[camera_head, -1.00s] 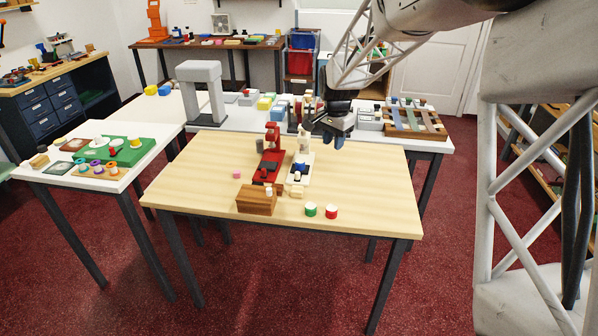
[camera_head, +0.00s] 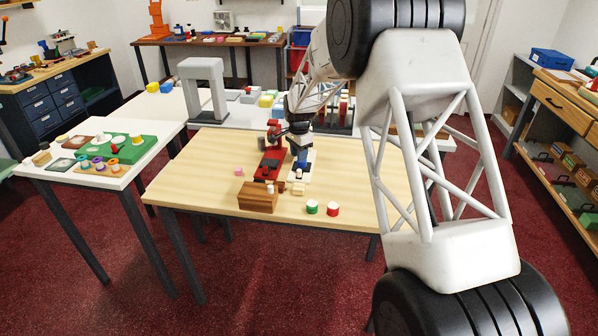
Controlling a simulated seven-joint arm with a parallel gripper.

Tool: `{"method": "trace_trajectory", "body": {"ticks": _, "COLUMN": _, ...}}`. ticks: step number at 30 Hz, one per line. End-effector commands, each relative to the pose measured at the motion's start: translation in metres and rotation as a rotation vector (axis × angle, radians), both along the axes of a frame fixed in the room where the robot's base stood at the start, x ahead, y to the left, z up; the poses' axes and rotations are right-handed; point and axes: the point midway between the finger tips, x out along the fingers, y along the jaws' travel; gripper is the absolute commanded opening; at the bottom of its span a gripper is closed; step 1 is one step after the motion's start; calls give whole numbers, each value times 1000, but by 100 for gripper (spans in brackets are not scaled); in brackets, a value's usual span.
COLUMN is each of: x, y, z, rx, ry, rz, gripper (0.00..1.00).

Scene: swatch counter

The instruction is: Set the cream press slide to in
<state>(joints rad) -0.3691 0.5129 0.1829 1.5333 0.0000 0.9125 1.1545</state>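The cream press (camera_head: 309,158) stands on the wooden table, right of the red press (camera_head: 268,170). My gripper (camera_head: 300,162) points down over the cream press and hides its upright and much of its middle. The press's front end, with small cream parts (camera_head: 298,188), shows just below my gripper. The slide is too small and too covered for me to tell its position. I cannot tell whether my gripper touches the press, or whether its fingers are open or shut.
A brown wooden block (camera_head: 257,198) stands in front of the red press. A green jar (camera_head: 312,207) and a red jar (camera_head: 333,209) stand at the table's front, and a pink piece (camera_head: 239,171) lies left. My arm hides the table's right side.

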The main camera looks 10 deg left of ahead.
Motion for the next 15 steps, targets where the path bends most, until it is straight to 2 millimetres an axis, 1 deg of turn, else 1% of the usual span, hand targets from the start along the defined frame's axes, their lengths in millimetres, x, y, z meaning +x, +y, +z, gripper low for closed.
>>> {"method": "trace_trajectory", "body": {"ticks": 10, "x": 0, "y": 0, "z": -1, "rx": 0, "ry": 0, "rz": 0, "gripper": 32}}
{"method": "trace_trajectory", "body": {"ticks": 15, "x": 0, "y": 0, "z": -8, "rx": -1, "ry": 1, "rz": 0, "gripper": 32}}
